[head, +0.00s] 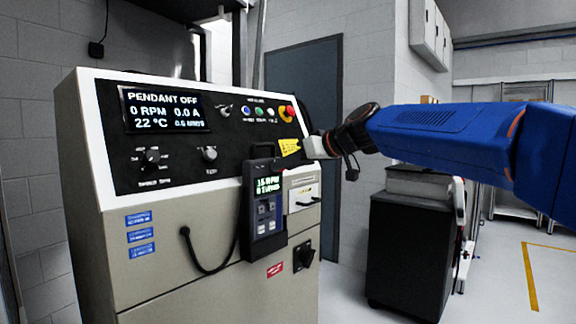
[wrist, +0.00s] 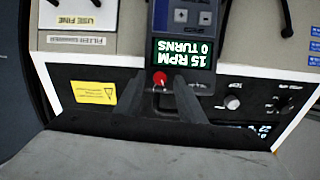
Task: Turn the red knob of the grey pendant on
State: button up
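The grey pendant (head: 250,222) hangs upright on the front of the console; its lit screen reads 15 RPM and 0 TURNS. It also shows upside down in the wrist view (wrist: 202,17). Its red knob (wrist: 160,79) shows in the wrist view, at the end beyond the screen; I cannot make it out in the head view. My gripper (wrist: 159,84) is open, with one dark finger on each side of the knob in the picture. I cannot tell whether the fingers touch it. In the head view my gripper (head: 312,146) is right of the pendant's top.
The console screen (head: 163,108) reads PENDANT OFF. A yellow label (head: 289,147) is beside my gripper. A black cable (head: 193,258) loops left of the pendant.

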grip_shut()
dwell(0.4)
jog(key=m+g+y, duration=0.1)
jog(key=m, duration=0.1)
jog(key=m+g+y, duration=0.1)
jog(key=m, duration=0.2)
jog(key=w+m+g+y, duration=0.1)
jog(key=m+y, duration=0.1)
jog(key=m, duration=0.1)
jog(key=shift+d+f+g, duration=0.3)
jog(key=shift+d+f, duration=0.05)
jog(key=shift+d, duration=0.05)
dwell(0.5)
